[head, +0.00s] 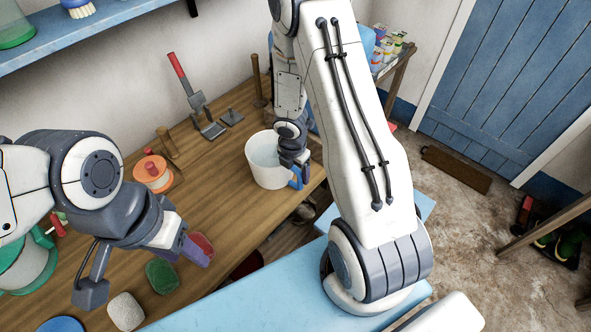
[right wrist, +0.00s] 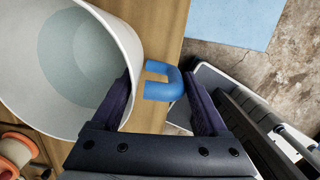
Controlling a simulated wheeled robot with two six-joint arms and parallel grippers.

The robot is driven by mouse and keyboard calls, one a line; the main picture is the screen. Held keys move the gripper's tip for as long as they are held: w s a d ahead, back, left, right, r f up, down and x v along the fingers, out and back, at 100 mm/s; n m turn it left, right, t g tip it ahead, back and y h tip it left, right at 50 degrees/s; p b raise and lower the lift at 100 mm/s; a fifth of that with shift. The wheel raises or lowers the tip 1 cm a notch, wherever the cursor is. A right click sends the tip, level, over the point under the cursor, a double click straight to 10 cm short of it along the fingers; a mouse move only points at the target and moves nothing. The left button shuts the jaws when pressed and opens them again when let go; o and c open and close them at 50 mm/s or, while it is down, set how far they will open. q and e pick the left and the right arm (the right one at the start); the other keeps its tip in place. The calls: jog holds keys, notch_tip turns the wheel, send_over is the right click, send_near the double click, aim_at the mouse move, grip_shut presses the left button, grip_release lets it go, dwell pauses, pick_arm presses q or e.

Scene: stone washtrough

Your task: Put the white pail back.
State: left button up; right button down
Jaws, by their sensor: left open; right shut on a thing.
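The white pail (head: 262,172) is at the front edge of the wooden bench (head: 225,215); I cannot tell whether it rests on the wood or is slightly raised. It looks about upright, with a blue handle (head: 296,183) on its right side. My right gripper (head: 296,168) is shut on the pail at the handle side. In the right wrist view, its fingers (right wrist: 157,85) lie either side of the blue handle (right wrist: 165,92), one against the wall of the pail (right wrist: 120,35). My left gripper (head: 196,254) is open and empty above the front of the bench.
An orange spool (head: 152,174), a red-handled tool (head: 195,95) and green (head: 162,275), red (head: 203,243) and pale (head: 126,311) pads lie on the bench. A blue shelf (head: 90,35) runs along the wall. A light blue surface (head: 250,300) is in front.

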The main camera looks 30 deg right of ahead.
jog(key=shift+r, duration=0.1)
grip_release()
jog(key=a+r+m+p, duration=0.1)
jog(key=a+r+p, duration=0.15)
jog(key=r, duration=0.35)
jog(key=s+a+r+m+p, duration=0.1)
jog(key=a+r+p, duration=0.1)
jog(key=r+p, duration=0.3)
jog(key=a+r+m+p, duration=0.1)
jog(key=a+r+p, duration=0.1)
jog(key=r, duration=0.5)
jog(key=s+a+r+m+y, duration=0.1)
jog(key=s+a+r+m, duration=0.5)
jog(key=s, duration=0.4)
jog(key=s+a+r+m+y, duration=0.1)
jog(key=s+a+r+m, duration=0.5)
jog(key=s+a+r, duration=0.2)
jog(key=shift+s+a+r+g, duration=0.25)
jog(key=shift+s+r+g, duration=0.2)
jog(key=shift+s, duration=0.55)
